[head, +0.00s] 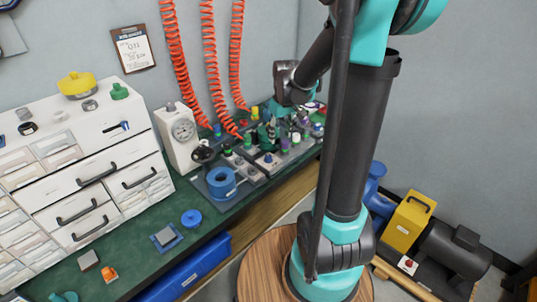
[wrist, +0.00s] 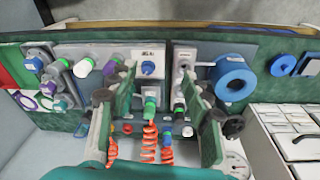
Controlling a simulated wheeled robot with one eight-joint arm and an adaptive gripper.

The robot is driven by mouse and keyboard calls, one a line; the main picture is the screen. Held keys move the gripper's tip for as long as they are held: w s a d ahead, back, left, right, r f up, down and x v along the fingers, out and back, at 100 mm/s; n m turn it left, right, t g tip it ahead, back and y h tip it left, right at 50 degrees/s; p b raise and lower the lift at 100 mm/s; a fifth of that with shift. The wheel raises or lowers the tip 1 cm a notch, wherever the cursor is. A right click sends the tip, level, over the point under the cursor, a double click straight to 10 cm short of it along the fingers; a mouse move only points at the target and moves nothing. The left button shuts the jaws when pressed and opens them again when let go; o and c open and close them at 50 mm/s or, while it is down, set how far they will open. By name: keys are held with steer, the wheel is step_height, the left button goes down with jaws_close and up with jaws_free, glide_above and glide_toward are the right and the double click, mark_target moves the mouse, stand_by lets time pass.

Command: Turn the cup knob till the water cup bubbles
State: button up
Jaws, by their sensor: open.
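My gripper (wrist: 157,80) is open in the wrist view, its two dark green fingers spread wide over the bench fittings, with nothing held between them. A blue round knob (wrist: 148,67) on a pale square block shows between the fingertips; I cannot tell if it is the cup knob. Below it, a green fitting with a white collar (wrist: 150,103) leads to an orange coiled hose. In the head view my gripper (head: 268,128) is over the back of the bench, small and partly lost among the fittings. I cannot make out the water cup or any bubbles.
A blue tape-like roll (head: 221,182) lies at the front of the fittings. Orange coiled hoses (head: 211,65) hang behind. A white gauge box (head: 181,135) and white drawer cabinet (head: 90,165) stand left.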

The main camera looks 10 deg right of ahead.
mark_target(268, 156)
steer(key=w+a+f+n+g, duration=0.2)
steer(key=w+n, duration=0.1)
steer(key=w, duration=0.9)
steer(key=f, duration=1.7)
steer(key=shift+s+a+f, duration=0.1)
steer(key=shift+a+f, duration=0.1)
steer(key=shift+a, duration=0.05)
steer(key=shift+c, duration=0.6)
jaws_close()
